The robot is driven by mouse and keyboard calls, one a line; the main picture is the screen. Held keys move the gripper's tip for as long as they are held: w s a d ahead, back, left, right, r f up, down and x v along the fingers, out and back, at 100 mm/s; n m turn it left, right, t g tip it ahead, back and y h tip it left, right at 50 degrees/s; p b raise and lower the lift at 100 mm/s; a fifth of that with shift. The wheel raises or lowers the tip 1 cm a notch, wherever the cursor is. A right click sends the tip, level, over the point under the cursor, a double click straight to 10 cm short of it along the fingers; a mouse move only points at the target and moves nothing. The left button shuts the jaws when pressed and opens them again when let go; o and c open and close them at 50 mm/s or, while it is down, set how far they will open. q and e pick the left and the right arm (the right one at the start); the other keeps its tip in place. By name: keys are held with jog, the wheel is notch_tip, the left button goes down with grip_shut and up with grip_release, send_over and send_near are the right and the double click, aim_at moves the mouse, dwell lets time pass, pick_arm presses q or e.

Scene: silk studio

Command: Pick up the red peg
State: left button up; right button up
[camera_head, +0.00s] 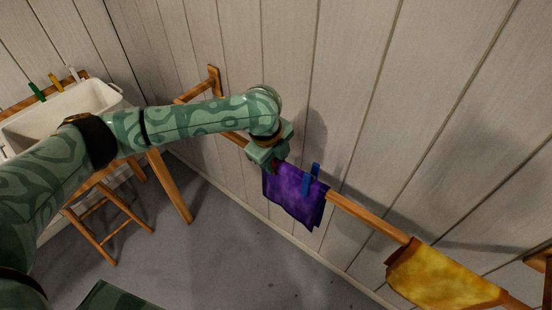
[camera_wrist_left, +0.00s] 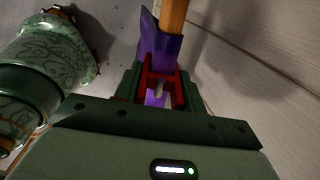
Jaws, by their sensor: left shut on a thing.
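My left gripper (camera_head: 270,163) comes in from the left and is shut on the red peg (camera_wrist_left: 147,80). The peg's red sides show between the green fingers (camera_wrist_left: 160,92) in the left wrist view, with purple cloth between them. In the head view only a bit of the red peg (camera_head: 276,163) shows; my gripper hides the rest. It is at the top left corner of the purple cloth (camera_head: 292,195), which hangs over the wooden rail (camera_head: 365,216). A blue peg (camera_head: 310,179) sits on the same cloth, to the right. My right gripper is not in view.
A yellow-orange cloth (camera_head: 440,276) hangs further right on the rail. At the left, a white basin (camera_head: 62,115) stands on a wooden stand, with green (camera_head: 37,91), yellow (camera_head: 56,82) and white pegs on its back edge. A panelled wall is close behind the rail.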

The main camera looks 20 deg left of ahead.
pick_arm(q)
jog(key=shift+r, duration=0.4)
jog(key=p+v, duration=0.2)
jog(key=v, duration=0.1)
jog(key=s+p+v, duration=0.1)
jog(key=p+v, duration=0.1)
jog(key=v, duration=0.2)
jog(key=shift+f, duration=0.15)
jog(key=s+a+p, duration=0.3)
jog(key=s+a, duration=0.1)
jog(key=s, duration=0.8)
jog(key=shift+s+a+f, duration=0.15)
jog(key=shift+a+f, duration=0.1)
jog(key=shift+f, duration=0.05)
jog(key=shift+d, duration=0.1)
